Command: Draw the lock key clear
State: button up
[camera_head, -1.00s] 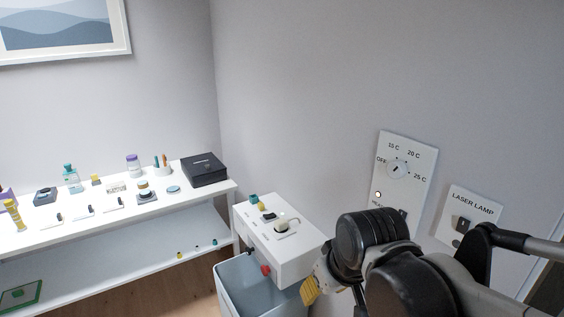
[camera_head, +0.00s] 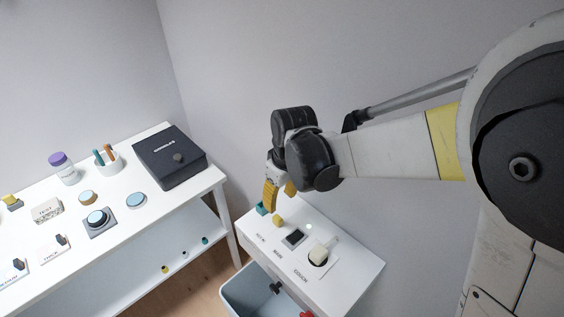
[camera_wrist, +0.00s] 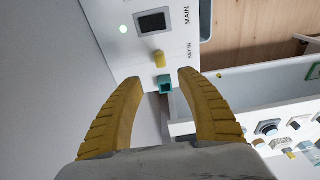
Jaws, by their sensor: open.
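A teal block (camera_head: 261,209) is at the box's end, next to the yellow peg, and shows in the wrist view (camera_wrist: 165,86). I cannot tell for sure which of the two is the lock key. My gripper (camera_head: 280,202) has yellow ribbed fingers, open and empty, above this end of the box. In the wrist view its fingertips (camera_wrist: 160,77) frame the teal block.
A dark switch (camera_head: 293,238) and a round socket with a pale plug (camera_head: 319,254) are on the box top. A grey bin (camera_head: 250,292) stands below it. The white table (camera_head: 140,222) to the left holds a black case (camera_head: 170,158) and several small items.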

aim_at(277, 218)
jog(key=f+b, duration=0.1)
jog(key=f, duration=0.2)
jog(key=f+b, duration=0.1)
jog(key=f, duration=0.2)
jog(key=a+f+b, duration=0.1)
jog(key=f+b, duration=0.1)
jog(key=f, duration=0.2)
jog(key=shift+w+f, duration=0.1)
jog(key=shift+w, duration=0.2)
grip_shut()
